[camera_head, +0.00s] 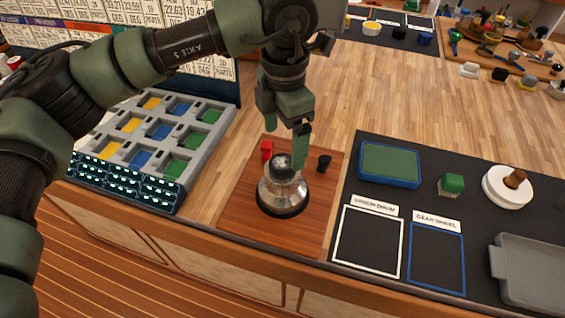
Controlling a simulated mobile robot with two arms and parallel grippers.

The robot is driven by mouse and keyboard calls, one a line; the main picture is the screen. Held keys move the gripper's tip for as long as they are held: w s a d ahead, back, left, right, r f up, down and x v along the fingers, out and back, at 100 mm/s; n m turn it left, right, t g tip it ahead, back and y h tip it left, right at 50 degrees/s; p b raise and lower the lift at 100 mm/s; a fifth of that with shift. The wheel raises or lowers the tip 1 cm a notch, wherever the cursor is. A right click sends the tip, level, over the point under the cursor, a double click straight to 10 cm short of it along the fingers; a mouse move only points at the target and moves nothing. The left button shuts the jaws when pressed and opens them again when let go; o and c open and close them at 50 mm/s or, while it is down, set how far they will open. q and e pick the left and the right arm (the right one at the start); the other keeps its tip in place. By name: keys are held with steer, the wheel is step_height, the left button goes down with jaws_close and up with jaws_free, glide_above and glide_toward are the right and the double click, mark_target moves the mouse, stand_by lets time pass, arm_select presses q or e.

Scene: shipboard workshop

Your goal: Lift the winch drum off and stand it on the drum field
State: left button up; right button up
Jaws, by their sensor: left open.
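The silver winch drum (284,193) stands upright on a reddish wooden board (238,222), with a dark ring at its base and a dark top. My left gripper (300,150) points down just above and slightly right of the drum's top. It is open and holds nothing; whether a finger touches the drum cannot be told. The drum field (347,208) is a white-outlined rectangle on the black mat, right of the board, with a label above it. It is empty. My right gripper is not in view.
On the board are a red piece (267,151) and a small black piece (323,163). A blue-outlined gear wheel field (437,258) lies beside the drum field. The mat also holds a green-topped pad (390,164), a green brush (451,185), a white round piece (505,190) and a grey tray (530,270).

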mark_target(282, 162)
arm_select(q)
steer(key=s+f+p, duration=0.2)
steer(key=f, duration=0.1)
steer(key=shift+a+f+p, duration=0.1)
steer(key=shift+f+p, duration=0.05)
steer(key=shift+p, duration=0.2)
steer(key=f, duration=0.1)
steer(key=f+p, duration=0.1)
steer(key=shift+w+f, duration=0.3)
steer(key=shift+f, duration=0.55)
steer(key=shift+r, duration=0.1)
jaws_close()
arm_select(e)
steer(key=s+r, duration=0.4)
